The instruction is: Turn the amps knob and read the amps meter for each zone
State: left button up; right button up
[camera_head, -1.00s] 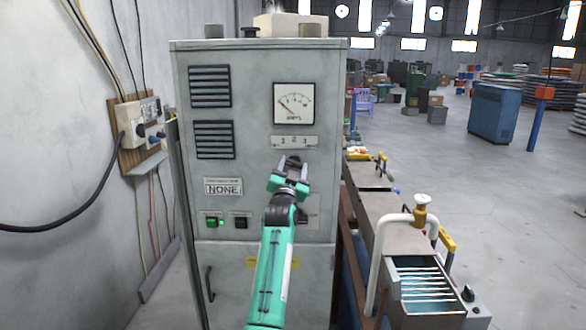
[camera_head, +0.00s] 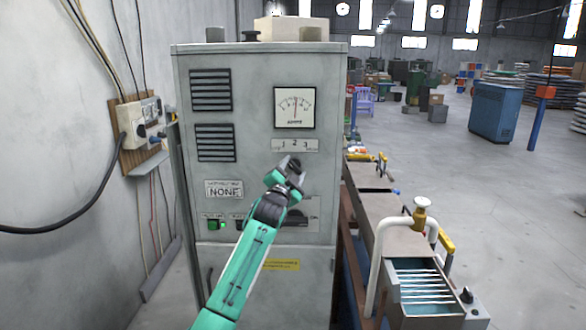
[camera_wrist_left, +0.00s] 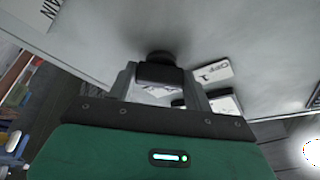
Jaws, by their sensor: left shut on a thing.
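The amps meter (camera_head: 295,107) is on the upper right of the grey cabinet's front. Its needle stands near the middle of the scale. Below it is the zone label plate (camera_head: 295,145) marked 1, 2, 3. My left gripper (camera_head: 290,168) is just under that plate, shut on the black amps knob (camera_wrist_left: 158,70). In the left wrist view the knob sits between the two fingers against the grey panel. In the head view the gripper hides much of the knob. My right gripper is in neither view.
The grey cabinet (camera_head: 255,80) has vents, a NONE sign (camera_head: 224,189) and a green-lit switch (camera_head: 214,224). A wall socket box (camera_head: 143,122) with cables is on the left. A trough machine (camera_head: 420,270) stands close on the right. Open floor lies beyond.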

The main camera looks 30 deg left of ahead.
pick_arm(q)
jog(key=shift+m+h+p, duration=0.4)
jog(key=shift+m, duration=0.4)
jog(key=o, duration=1)
jog(key=b+v, duration=0.6)
jog(key=v, duration=0.7)
jog(key=shift+s+d, duration=0.1)
jog(key=shift+s, duration=0.3)
